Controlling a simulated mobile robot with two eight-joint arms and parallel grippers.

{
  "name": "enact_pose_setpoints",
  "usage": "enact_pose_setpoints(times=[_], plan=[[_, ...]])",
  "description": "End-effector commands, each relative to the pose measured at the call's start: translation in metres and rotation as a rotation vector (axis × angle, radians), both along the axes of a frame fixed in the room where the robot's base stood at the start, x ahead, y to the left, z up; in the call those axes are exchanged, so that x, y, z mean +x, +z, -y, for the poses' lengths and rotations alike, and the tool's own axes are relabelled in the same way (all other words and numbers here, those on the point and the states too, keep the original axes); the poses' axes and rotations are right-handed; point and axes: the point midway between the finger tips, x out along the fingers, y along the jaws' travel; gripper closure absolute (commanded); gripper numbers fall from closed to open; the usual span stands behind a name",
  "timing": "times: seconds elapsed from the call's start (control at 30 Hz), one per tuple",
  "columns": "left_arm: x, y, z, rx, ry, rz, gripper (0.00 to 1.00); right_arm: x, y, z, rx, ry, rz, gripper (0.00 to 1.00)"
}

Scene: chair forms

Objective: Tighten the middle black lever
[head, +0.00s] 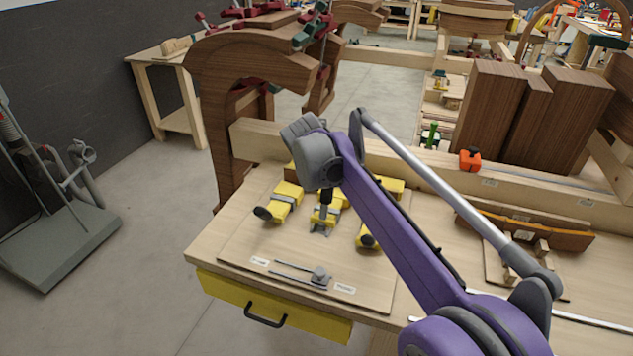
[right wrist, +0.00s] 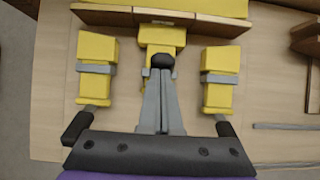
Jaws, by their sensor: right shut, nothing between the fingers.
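Three yellow clamps sit in a row on the wooden board. The middle black lever (right wrist: 162,60) shows its knob in front of the middle yellow clamp (right wrist: 160,36) in the right wrist view. My right gripper (right wrist: 158,73) is shut and empty, its grey fingertips close to that knob; I cannot tell whether they touch. In the head view my right arm reaches down over the middle clamp (head: 333,213), and the fingers are hard to tell apart there. The left clamp (head: 285,203) and right clamp (head: 367,238) flank it. My left gripper is out of view.
A wooden beam (head: 258,141) runs behind the clamps. A small grey metal piece (head: 320,274) and two labels lie at the board's front. A yellow drawer (head: 275,313) is below. Brown wooden panels (head: 490,112) stand at the back right.

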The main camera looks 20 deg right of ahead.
Motion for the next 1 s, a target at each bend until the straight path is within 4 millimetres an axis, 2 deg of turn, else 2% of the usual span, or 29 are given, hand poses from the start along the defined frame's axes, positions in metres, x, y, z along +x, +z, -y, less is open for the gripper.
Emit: enact_pose_setpoints(times=[0.4, 1.0], plan=[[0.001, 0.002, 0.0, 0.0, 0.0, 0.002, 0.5, 0.017, -0.009, 0.018, -0.002, -0.001, 0.001, 1.0], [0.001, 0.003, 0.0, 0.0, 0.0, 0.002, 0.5, 0.022, -0.011, 0.022, -0.004, -0.001, 0.004, 1.0]])
